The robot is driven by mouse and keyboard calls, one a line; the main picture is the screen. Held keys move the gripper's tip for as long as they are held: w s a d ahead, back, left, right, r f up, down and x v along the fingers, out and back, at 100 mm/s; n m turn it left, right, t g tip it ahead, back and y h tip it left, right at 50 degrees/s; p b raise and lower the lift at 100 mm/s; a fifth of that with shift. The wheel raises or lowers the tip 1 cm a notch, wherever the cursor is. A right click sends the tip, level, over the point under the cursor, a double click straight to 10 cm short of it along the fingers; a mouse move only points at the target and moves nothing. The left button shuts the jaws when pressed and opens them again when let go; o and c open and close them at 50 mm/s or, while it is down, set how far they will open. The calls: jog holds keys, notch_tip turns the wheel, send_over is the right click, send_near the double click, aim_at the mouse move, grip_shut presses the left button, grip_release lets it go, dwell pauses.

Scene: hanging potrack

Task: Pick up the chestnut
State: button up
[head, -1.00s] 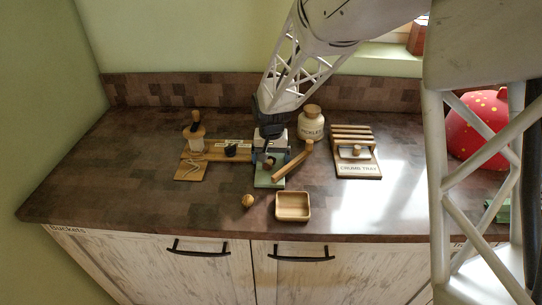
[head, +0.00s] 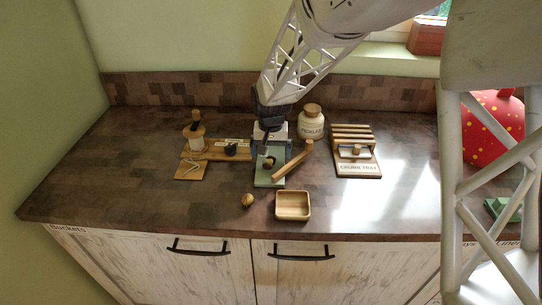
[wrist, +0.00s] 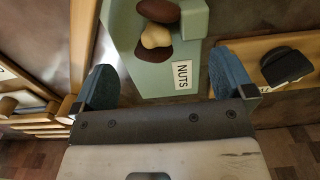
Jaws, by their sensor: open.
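A pale green tray (wrist: 140,75) labelled NUTS holds a few nuts in the wrist view; it also stands on the counter under my gripper in the head view (head: 268,181). A reddish-brown nut (wrist: 159,10) lies farthest in, a tan lumpy nut (wrist: 156,36) is in the middle, and a dark brown nut (wrist: 152,53) is partly under the tan one. The chestnut seems to be one of the brown nuts; I cannot tell which. My gripper (wrist: 163,64) is open and empty, its blue fingers either side of the tray's NUTS end. It also shows in the head view (head: 269,142).
A round brown ball-like item (head: 247,200) and an empty wooden bowl (head: 293,206) sit near the front edge. A slanted wooden piece (head: 292,161) and a PICKLES jar (head: 312,122) stand close right. A wooden board (head: 191,169) is left, a CRUMB TRAY (head: 358,168) right.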

notch_tip(320, 180, up, 10)
jog(key=shift+f, duration=0.15)
dwell(0.3)
dwell(0.4)
dwell(0.4)
jog(key=s+d+r+t, duration=0.1)
jog(key=s+d+r, duration=0.3)
jog(key=s+d, duration=0.3)
jog(key=s+d+r, duration=0.4)
jog(key=s+d, duration=0.2)
jog(key=s, duration=0.2)
jog(key=s+d, duration=0.4)
jog(key=s, duration=0.5)
jog(key=s+d+f+t, duration=0.1)
jog(key=s+d, duration=0.3)
jog(key=s, duration=0.5)
jog(key=shift+s+d+t, duration=0.3)
jog(key=shift+s+d, duration=0.05)
jog(key=shift+s, duration=0.05)
